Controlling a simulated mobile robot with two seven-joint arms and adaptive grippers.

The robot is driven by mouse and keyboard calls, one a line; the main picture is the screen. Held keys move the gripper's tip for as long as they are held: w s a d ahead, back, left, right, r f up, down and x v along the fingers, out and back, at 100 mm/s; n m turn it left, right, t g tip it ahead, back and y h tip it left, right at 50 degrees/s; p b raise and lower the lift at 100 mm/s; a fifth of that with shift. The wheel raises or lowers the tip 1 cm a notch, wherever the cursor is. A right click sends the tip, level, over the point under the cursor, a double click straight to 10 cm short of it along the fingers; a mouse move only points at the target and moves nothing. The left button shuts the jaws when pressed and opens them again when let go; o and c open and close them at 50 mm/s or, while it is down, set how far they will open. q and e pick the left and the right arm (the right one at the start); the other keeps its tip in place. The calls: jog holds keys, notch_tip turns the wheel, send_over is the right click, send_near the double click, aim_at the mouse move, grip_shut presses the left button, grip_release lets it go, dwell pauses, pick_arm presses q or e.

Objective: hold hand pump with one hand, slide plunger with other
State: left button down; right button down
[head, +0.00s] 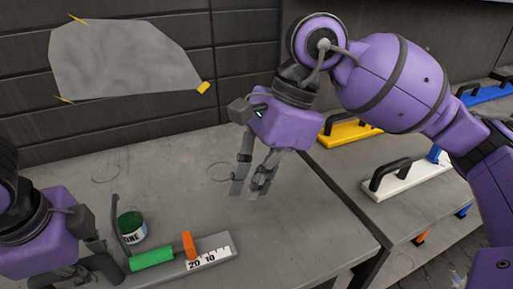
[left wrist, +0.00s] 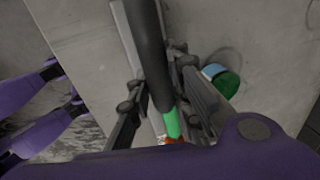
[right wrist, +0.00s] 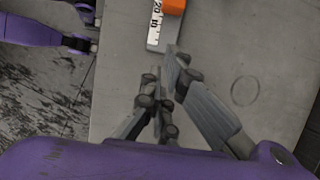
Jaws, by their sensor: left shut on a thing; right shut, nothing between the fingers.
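The hand pump lies on the grey table, with a green barrel (head: 152,258), an orange piece (head: 189,245) and a grey base with a white number scale (head: 212,257). My left gripper (head: 108,266) is shut on the pump at the barrel's left end. In the left wrist view, a dark bar (left wrist: 150,55) of the pump runs between the fingers, with the green barrel (left wrist: 174,124) below it. My right gripper (head: 253,191) is shut and empty above the table, apart from the pump. The right wrist view shows the orange piece (right wrist: 174,6) and scale (right wrist: 156,28) beyond its fingertips.
A can with a green top (head: 131,230) stands close behind the pump. A pale film sheet (head: 125,62) hangs on the dark wall. Yellow (head: 345,135), white (head: 405,183) and blue (head: 487,94) black-handled tools sit at the right. The table's middle (head: 290,215) is clear.

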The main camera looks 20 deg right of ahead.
pick_arm(q)
jog(key=c, duration=1.5)
grip_release()
jog(key=o, duration=0.5)
jog(key=shift+r, duration=0.1)
jog(key=shift+s+r, duration=0.2)
jog(key=shift+r, duration=0.75)
jog(key=shift+s+r, duration=0.2)
jog(key=shift+r, duration=0.8)
jog(key=shift+s+r, duration=0.2)
jog(key=shift+r, duration=0.75)
jog(key=shift+r, duration=0.1)
jog(key=shift+r, duration=2.9)
